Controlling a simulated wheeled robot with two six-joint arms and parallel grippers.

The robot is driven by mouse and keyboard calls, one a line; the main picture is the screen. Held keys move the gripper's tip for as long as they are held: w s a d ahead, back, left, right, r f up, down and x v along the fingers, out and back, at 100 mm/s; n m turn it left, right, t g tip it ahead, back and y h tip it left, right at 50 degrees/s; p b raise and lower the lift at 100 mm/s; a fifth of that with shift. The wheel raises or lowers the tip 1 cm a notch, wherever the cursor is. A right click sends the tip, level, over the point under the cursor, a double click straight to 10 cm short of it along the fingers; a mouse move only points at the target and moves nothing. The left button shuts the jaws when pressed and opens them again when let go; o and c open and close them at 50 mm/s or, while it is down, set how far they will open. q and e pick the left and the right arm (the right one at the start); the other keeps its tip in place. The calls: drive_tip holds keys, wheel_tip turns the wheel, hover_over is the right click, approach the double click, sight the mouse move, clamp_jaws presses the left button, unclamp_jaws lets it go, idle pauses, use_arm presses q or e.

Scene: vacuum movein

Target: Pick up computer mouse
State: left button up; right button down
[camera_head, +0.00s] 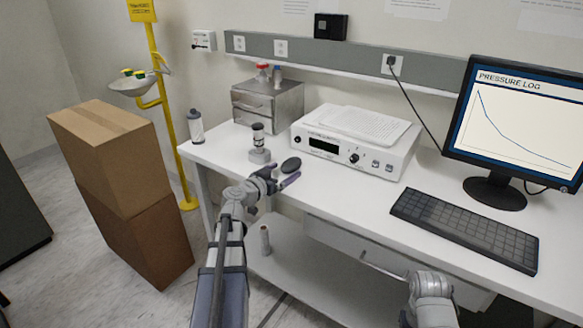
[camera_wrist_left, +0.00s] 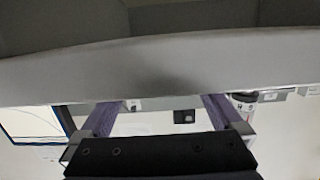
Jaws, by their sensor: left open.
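A dark oval computer mouse (camera_head: 291,165) lies on the white bench, in front of the white instrument, in the head view. My left gripper (camera_head: 281,182) is at the bench's front edge, just nearer to me than the mouse. It is open and I see nothing held in it. In the left wrist view its two purple fingers stand apart, with the open gap (camera_wrist_left: 163,108) between them. I cannot make out the mouse in that view. Only a grey part of my right arm shows at the bottom of the head view; its gripper is not seen.
The white instrument (camera_head: 355,143) stands behind the mouse. A small grey stand (camera_head: 259,155) is close on its left. A keyboard (camera_head: 465,228) and monitor (camera_head: 520,120) occupy the right side. Stacked cardboard boxes (camera_head: 115,160) stand left of the bench (camera_head: 400,188).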

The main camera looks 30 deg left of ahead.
sight(285, 170)
use_arm(q)
drive_tip(key=w, duration=0.3)
drive_tip(key=shift+w+d+f, duration=0.1)
drive_tip(key=shift+w+f, duration=0.05)
drive_tip(key=shift+f, duration=0.05)
drive_tip(key=c, duration=1.4)
drive_tip(key=shift+r, duration=0.1)
wheel_tip(285, 170, up, 10)
drive_tip(key=p, duration=1)
